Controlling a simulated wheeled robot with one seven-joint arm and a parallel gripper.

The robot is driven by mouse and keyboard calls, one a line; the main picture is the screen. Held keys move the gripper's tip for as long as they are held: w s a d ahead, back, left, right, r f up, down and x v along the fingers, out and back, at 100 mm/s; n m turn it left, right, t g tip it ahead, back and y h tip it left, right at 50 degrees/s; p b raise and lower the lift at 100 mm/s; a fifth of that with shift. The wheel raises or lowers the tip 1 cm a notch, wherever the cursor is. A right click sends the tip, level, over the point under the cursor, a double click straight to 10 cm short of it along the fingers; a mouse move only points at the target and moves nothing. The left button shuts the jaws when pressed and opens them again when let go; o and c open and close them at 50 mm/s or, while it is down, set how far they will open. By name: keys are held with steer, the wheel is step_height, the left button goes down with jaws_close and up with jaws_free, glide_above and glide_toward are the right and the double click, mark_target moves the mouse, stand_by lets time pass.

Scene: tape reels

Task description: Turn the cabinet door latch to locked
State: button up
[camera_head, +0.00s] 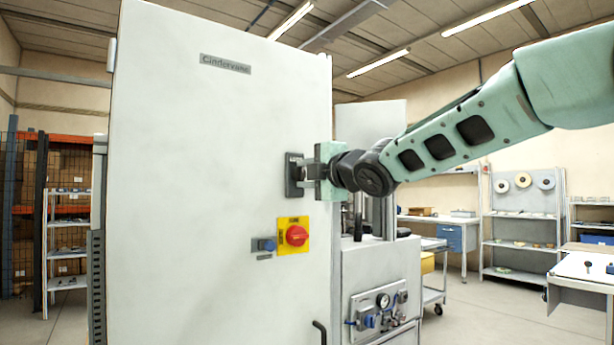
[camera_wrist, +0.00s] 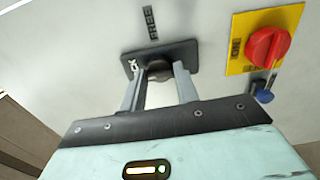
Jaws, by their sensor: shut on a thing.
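The tall grey cabinet door (camera_head: 200,150) fills the left half of the head view. The latch, a dark plate with a knob (camera_wrist: 158,70), sits near the door's right edge; its plate (camera_head: 292,175) also shows in the head view. In the wrist view the word FREE is printed beside the plate, and part of another marking shows on the plate. My gripper (camera_wrist: 160,82) is shut on the latch knob, one finger on each side. The fingers hide part of the knob, so I cannot tell its exact angle.
A red rotary switch on a yellow plate (camera_head: 294,235) and a blue knob (camera_head: 266,245) sit on the door just below the latch. A grey machine with a gauge (camera_head: 383,300) stands right of the cabinet. A black handle (camera_head: 320,330) is low on the door.

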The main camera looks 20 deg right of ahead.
steer(key=o, duration=1)
steer(key=shift+p+v, duration=6.75)
steer(key=shift+v, duration=1.95)
